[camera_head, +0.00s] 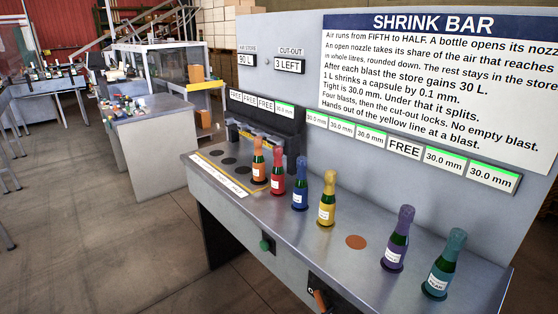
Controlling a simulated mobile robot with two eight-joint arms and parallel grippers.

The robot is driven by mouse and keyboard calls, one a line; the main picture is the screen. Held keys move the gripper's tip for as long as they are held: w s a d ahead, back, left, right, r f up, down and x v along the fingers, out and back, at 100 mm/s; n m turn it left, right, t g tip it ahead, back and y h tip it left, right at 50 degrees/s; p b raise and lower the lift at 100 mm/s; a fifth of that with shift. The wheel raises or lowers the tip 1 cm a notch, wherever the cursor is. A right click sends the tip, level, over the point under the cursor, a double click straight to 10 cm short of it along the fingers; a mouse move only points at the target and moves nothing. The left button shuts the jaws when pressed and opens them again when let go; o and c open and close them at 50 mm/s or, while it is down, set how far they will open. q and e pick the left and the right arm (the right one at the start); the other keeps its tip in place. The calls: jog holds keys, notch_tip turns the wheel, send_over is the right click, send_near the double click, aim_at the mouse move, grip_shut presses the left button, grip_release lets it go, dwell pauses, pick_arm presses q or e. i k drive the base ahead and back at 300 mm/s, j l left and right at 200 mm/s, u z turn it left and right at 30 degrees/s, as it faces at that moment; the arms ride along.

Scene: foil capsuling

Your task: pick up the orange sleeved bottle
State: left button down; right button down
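The orange sleeved bottle (258,160) stands upright on the grey bench (385,278), at the left end of the bottle row. It has an orange neck and a white label. It is beside a row of dark round spots (229,163), in front of a black nozzle unit (265,128). The red bottle (277,173) stands close to its right. Neither of my grippers shows in this view.
Blue (300,188), yellow (327,200), purple (398,240) and teal (442,265) bottles stand farther right. An empty orange-brown disc (356,242) lies between yellow and purple. A panel rises behind. The bench front has a green button (265,245) and a lever (320,299).

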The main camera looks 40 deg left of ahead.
aim_at(259, 163)
jog(key=u, duration=1.65)
jog(key=i+j, duration=0.6)
jog(key=i+j+z, duration=0.15)
jog(key=i+j, duration=0.45)
jog(key=j, duration=0.15)
